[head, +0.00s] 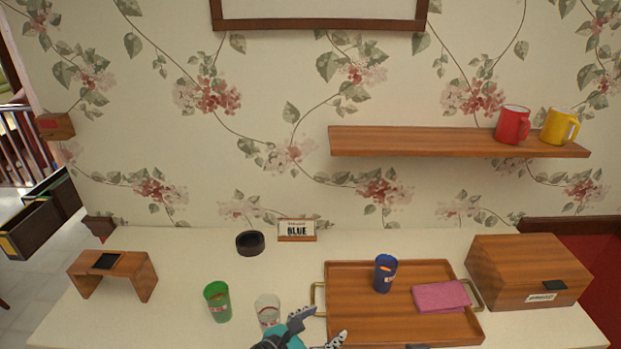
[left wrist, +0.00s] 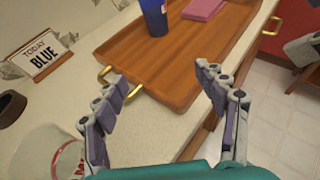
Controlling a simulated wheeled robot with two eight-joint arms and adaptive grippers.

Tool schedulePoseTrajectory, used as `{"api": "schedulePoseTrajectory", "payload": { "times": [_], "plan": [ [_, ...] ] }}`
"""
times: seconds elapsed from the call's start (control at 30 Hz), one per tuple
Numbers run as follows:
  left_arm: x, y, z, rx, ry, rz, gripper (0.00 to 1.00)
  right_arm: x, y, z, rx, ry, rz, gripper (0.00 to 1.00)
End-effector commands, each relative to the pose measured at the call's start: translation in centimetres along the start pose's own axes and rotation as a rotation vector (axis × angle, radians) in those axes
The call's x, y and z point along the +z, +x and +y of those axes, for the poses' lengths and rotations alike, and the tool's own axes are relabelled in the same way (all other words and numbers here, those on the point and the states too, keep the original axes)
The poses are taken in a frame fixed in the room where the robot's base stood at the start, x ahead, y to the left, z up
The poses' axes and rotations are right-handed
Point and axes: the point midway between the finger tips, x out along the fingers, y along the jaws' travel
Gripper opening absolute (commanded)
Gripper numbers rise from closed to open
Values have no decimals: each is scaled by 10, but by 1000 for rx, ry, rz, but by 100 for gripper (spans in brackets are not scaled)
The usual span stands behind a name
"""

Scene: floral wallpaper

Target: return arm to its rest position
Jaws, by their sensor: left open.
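My left gripper (head: 318,326) is low in the middle of the head view, beside the tray's left handle. It also shows in the left wrist view (left wrist: 160,88), with its fingers spread apart and nothing between them. The wooden tray (head: 350,315) lies on the counter and holds a blue cup (head: 384,275), upright, and a folded pink cloth (head: 440,296). A clear glass (head: 267,309) stands just left of the gripper. My right gripper is not clearly visible in the head view; a grey part at the right edge of the left wrist view is only partly in frame.
A green cup (head: 217,303), a black ring-shaped dish (head: 250,243) and a BLUE sign (head: 297,231) stand on the counter. A small wooden stand (head: 130,266) is at left, a wooden box (head: 528,262) at right. A shelf (head: 430,141) holds red (head: 512,124) and yellow (head: 557,126) mugs.

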Motion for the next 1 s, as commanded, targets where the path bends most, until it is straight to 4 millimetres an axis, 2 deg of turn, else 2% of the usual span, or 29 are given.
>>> {"api": "schedulePoseTrajectory", "payload": {
  "times": [0.37, 0.57, 0.7, 0.77, 0.87, 0.93, 1.0],
  "plan": [
    [64, -20, 36, 105, -334, -228, 72, 0, 0, 0, 0, 0, 0, 98],
    [105, -52, 79, 197, -672, -432, 72, 0, 0, 0, 0, 0, 0, 98],
    [122, -90, 124, 283, -1024, -619, 72, 0, 0, 0, 0, 0, 0, 98],
    [121, -112, 146, 330, -1229, -717, 72, 0, 0, 0, 0, 0, 0, 98],
    [99, -153, 181, 424, -1648, -896, 72, 0, 0, 0, 0, 0, 0, 98],
    [70, -177, 192, 494, -1960, -1006, 72, 0, 0, 0, 0, 0, 0, 98],
    [35, -194, 188, 569, -2270, -1093, 72, 0, 0, 0, 0, 0, 0, 98]
  ]
}}
